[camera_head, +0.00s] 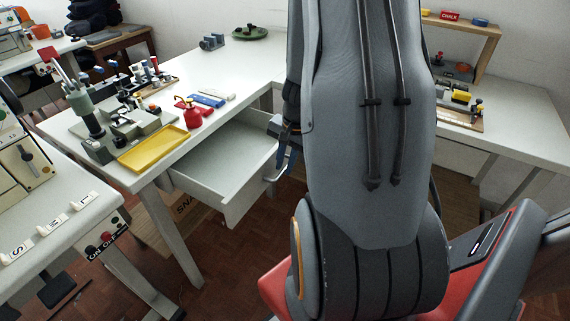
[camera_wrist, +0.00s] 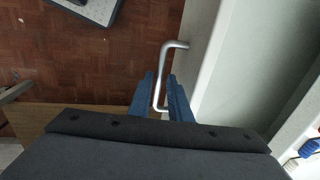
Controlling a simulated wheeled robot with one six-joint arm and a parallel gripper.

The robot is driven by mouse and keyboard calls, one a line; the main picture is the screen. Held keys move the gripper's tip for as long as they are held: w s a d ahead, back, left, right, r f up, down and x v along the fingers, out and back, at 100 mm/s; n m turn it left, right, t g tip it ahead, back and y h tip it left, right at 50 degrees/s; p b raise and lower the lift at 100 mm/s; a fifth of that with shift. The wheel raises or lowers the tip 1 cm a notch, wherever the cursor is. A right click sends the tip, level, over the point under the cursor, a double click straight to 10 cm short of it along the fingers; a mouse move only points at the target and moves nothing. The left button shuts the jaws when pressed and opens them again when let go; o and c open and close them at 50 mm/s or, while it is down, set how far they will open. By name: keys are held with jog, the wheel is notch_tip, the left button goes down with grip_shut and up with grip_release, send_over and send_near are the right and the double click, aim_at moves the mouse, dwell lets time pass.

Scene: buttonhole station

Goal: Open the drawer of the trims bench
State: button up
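The trims bench (camera_head: 160,160) is a white table at the left in the head view. Its white drawer (camera_head: 215,165) stands well out from the bench, with its empty inside showing. The drawer's pale front also shows in the wrist view (camera_wrist: 200,75). The silver bar handle (camera_wrist: 163,60) sits on this front, and part of it shows in the head view (camera_head: 275,177). My gripper (camera_wrist: 161,80) has its two blue fingers either side of the handle bar. Whether they press on it is not clear. In the head view my arm partly hides the gripper.
A yellow tray (camera_head: 154,149), a red pump bottle (camera_head: 189,113) and small tools stand on the bench top. A cardboard box (camera_head: 165,220) sits beneath. Another bench with switches (camera_head: 105,240) is at the lower left. Red tiled floor is clear in front of the drawer.

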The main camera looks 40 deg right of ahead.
notch_tip(320, 180, up, 8)
jog(key=s+p, duration=0.1)
jog(key=shift+s+d+f, duration=0.15)
jog(key=shift+s+d, duration=0.05)
dwell(0.4)
dwell(0.4)
jog(key=s+a+r+n, duration=0.2)
jog(key=a+n, duration=0.2)
jog(key=a, duration=0.3)
jog(key=s+a+r+n+g, duration=0.1)
jog(key=s+a+r+n, duration=0.1)
jog(key=a+n, duration=0.3)
jog(key=s+a+r+n+g, duration=0.1)
jog(key=s+a+r+n, duration=0.2)
jog(key=a, duration=0.8)
jog(key=shift+a+n+h+p, duration=0.15)
jog(key=shift+n+h+p, duration=0.2)
jog(key=shift+n, duration=0.55)
